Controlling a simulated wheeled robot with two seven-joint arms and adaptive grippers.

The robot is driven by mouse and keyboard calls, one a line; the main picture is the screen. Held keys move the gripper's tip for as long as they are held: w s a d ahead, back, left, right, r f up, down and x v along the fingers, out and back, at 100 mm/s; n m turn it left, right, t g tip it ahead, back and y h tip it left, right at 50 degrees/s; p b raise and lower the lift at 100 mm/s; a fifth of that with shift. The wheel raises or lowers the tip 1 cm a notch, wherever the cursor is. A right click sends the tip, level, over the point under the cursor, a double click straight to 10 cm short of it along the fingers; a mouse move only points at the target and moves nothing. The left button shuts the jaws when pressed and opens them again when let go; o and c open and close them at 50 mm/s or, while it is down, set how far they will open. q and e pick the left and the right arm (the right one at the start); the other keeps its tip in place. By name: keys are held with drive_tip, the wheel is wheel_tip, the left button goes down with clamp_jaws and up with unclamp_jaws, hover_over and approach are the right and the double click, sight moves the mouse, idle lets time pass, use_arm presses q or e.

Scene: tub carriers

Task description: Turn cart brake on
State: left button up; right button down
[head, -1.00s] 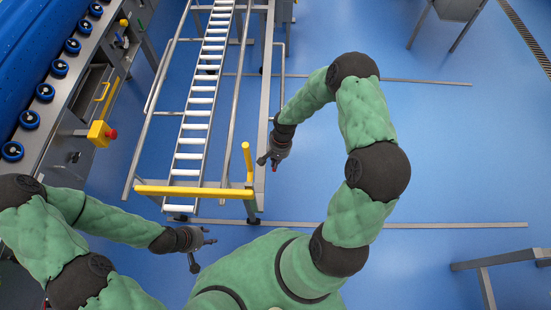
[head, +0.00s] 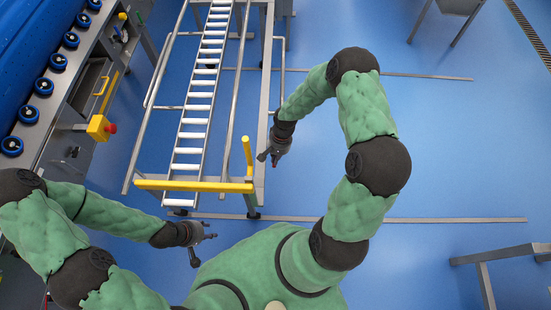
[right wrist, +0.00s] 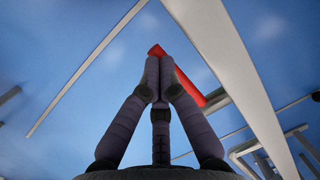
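The cart (head: 264,100) has a roller top and a yellow push bar (head: 190,186) at its near end. A short yellow bar (head: 247,152) rises at the near right corner. A red lever (right wrist: 188,85) shows in the right wrist view, just beyond my fingers and running down to the right. My right gripper (head: 266,157) is at the cart's right side near that corner; its fingertips (right wrist: 158,62) are together in the wrist view. The red lever passes behind them; I cannot tell whether they touch it. My left gripper (head: 204,250) is open and empty, below the push bar.
A conveyor machine (head: 60,110) with blue rollers and a yellow box with a red button (head: 101,128) stands at the left. Metal frames stand at the lower right (head: 500,258) and top right (head: 455,8). The blue floor right of the cart is largely clear.

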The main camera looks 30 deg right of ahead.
use_arm(q)
drive_tip(key=r+p, duration=0.1)
drive_tip(key=r, duration=0.1)
drive_tip(key=r+p, duration=0.2)
drive_tip(key=s+r+p, duration=0.1)
drive_tip(key=p, duration=0.1)
drive_tip(key=shift+r, duration=0.4)
use_arm(e)
drive_tip(key=s+a+r, duration=0.1)
drive_tip(key=s+r, duration=0.6)
drive_tip(key=r, duration=0.3)
drive_tip(key=shift+a+r, duration=0.35)
